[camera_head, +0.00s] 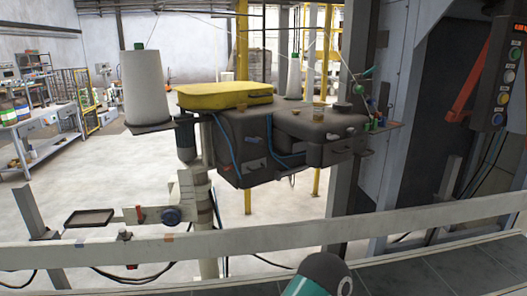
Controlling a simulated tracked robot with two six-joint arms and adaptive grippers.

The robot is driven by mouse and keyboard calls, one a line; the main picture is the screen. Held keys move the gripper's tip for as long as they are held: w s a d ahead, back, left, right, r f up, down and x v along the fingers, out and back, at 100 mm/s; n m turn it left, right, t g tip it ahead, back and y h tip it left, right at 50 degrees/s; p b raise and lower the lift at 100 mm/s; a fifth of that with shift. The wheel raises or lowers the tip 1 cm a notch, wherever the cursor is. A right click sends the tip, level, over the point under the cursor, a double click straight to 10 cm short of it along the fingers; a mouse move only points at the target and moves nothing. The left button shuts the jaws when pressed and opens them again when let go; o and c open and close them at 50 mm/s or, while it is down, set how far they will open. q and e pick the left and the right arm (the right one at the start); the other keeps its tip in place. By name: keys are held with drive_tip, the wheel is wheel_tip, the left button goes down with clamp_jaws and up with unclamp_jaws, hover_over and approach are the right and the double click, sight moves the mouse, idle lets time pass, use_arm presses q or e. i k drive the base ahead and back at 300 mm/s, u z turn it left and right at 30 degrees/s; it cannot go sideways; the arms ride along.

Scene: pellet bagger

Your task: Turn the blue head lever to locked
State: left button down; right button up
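A sewing-type bagging head (245,145), dark grey with a yellow top cover (225,95), stands on a pale column (205,225) beyond a rail. A dark blue round knob (172,215) sits on the clamp beside the column, and a small red-orange part (139,213) shows to its left. I cannot tell for sure which part is the blue head lever, or its position. Neither gripper shows in this view. A teal and grey rounded link of my arm shows at the bottom centre, apart from the head.
White thread cones stand left (145,88) and behind (293,77) the head. A button panel (501,75) hangs at right. A small tray (90,217) sits low left.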

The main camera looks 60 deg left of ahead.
sight(256, 140)
drive_tip(key=u, duration=0.1)
drive_tip(key=i, duration=1.05)
drive_tip(key=u, duration=1.25)
drive_tip(key=i, duration=0.85)
drive_tip(key=u, duration=0.45)
drive_tip(key=k, duration=0.9)
drive_tip(key=u, duration=0.2)
drive_tip(key=i, duration=0.9)
drive_tip(key=z, duration=0.15)
